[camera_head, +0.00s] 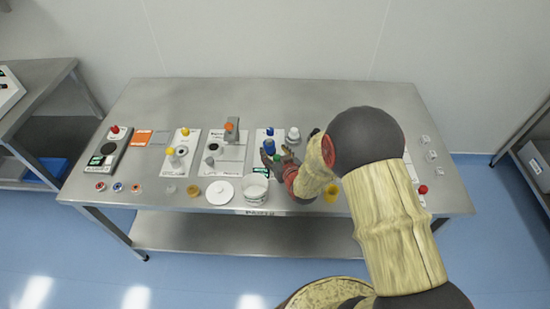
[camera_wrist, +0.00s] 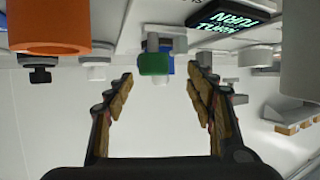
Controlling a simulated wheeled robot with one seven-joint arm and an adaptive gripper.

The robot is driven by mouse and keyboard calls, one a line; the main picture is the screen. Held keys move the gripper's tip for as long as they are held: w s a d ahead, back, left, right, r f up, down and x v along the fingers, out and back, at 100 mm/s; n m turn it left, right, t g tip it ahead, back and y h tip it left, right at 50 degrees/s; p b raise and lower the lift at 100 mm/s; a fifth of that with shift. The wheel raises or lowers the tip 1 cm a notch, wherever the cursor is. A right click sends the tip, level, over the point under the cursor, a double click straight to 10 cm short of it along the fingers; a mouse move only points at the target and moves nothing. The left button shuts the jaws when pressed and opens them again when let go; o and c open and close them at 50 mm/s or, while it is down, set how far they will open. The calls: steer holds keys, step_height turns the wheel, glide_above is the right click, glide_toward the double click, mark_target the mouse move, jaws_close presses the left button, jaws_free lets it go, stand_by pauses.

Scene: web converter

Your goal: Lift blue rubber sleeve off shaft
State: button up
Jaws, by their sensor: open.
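A blue cylinder (camera_head: 269,146), which looks like the rubber sleeve, stands upright on a white base plate (camera_head: 262,134) near the middle of the table. My gripper (camera_head: 274,160) is open close beside it at the front right; the head view does not show whether the fingers touch it. In the wrist view the open fingers (camera_wrist: 160,75) have empty space between them. A green block (camera_wrist: 153,64) and a blue part (camera_wrist: 168,62) show beyond the fingertips, between them in the picture. The shaft itself cannot be made out.
A white tub (camera_head: 255,190) and a round white lid (camera_head: 220,191) lie to the left of my gripper. A grey fixture with an orange top (camera_head: 231,130) stands farther left. A lit sign (camera_wrist: 232,20) and an orange cylinder (camera_wrist: 48,32) show in the wrist view.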

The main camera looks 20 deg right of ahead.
mark_target(271, 148)
steer(key=shift+b+x, duration=0.65)
steer(key=shift+x, duration=2.4)
steer(key=shift+c, duration=1)
steer(key=shift+s+f, duration=0.1)
steer(key=c, duration=1.2)
jaws_close()
